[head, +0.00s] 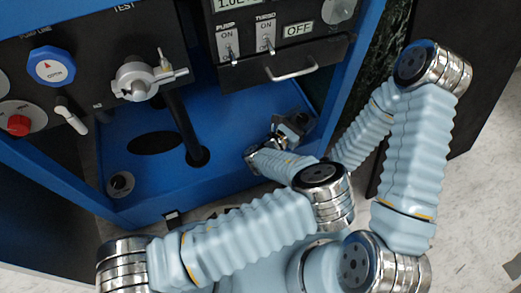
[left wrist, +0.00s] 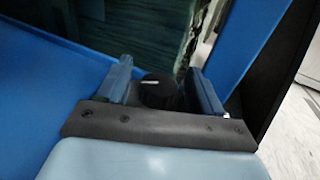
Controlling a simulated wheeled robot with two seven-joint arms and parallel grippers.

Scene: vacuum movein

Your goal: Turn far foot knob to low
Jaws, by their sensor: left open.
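The far foot knob (left wrist: 158,96) is a dark round knob with a short white mark that lies roughly level in the left wrist view. It sits at the far right corner of the blue base. My left gripper (head: 293,126) is at that corner in the head view. Its fingers are open, one on each side of the knob in the left wrist view (left wrist: 161,84). I cannot tell whether they touch it. In the head view the gripper covers much of the knob. My right arm bends down behind the left arm, and its gripper is not visible.
Another foot knob (head: 121,184) sits at the near left corner of the blue base (head: 225,165). A blue frame post (head: 348,65) stands close to the right.

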